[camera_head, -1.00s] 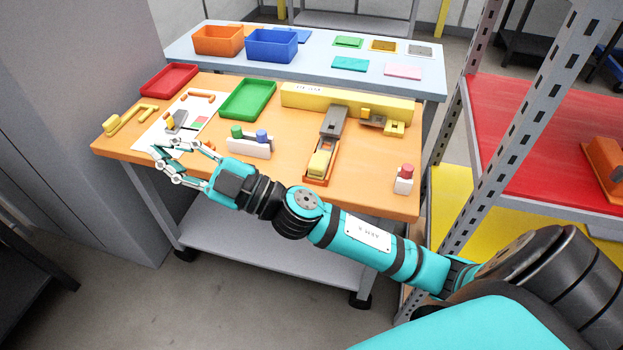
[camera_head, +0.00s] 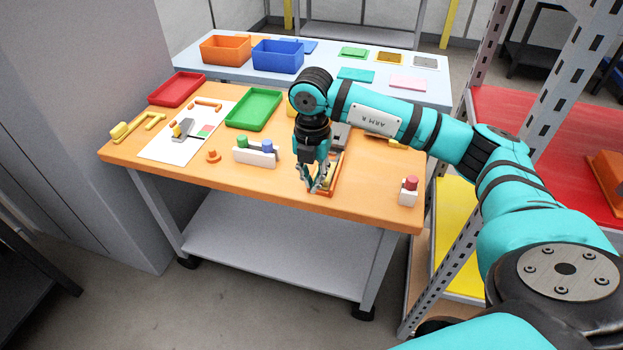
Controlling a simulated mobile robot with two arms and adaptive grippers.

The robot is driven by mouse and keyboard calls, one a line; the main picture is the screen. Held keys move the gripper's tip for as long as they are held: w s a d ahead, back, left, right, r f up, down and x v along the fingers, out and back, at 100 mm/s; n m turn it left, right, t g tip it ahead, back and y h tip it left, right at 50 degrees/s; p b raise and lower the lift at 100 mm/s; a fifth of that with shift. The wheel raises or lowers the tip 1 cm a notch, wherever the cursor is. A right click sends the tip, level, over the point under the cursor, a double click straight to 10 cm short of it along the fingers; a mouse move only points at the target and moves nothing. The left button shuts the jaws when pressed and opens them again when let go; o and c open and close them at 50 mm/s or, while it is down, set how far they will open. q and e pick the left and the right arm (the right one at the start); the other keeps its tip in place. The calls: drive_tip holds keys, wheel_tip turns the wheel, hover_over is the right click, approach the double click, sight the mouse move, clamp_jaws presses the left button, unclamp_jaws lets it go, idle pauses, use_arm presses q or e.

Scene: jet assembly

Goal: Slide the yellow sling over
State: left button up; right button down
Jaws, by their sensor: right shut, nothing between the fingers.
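My right gripper (camera_head: 318,189) points down, shut and empty, over the front of the narrow orange holder (camera_head: 337,177) near the table's front edge. The gripper and arm hide most of the yellow piece in this holder; I cannot tell whether the fingers touch it. A grey block (camera_head: 341,134) shows behind it. Yellow pieces (camera_head: 123,130), one of them bent, lie at the table's left end. I cannot tell which yellow part is the sling. My left gripper is not in view.
A white block with green and blue pegs (camera_head: 254,158) stands left of the gripper. A white block with a red top (camera_head: 409,190) stands right. A green tray (camera_head: 254,109) and red tray (camera_head: 176,88) lie behind. A metal rack post (camera_head: 448,250) rises at right.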

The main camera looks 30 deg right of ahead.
drive_tip(key=w+d+f, duration=0.1)
drive_tip(key=f, duration=0.1)
drive_tip(key=d+f+p, duration=0.1)
drive_tip(key=f, duration=0.2)
drive_tip(key=w+d+f+p, duration=0.1)
drive_tip(key=f, duration=0.2)
drive_tip(key=shift+w, duration=0.3)
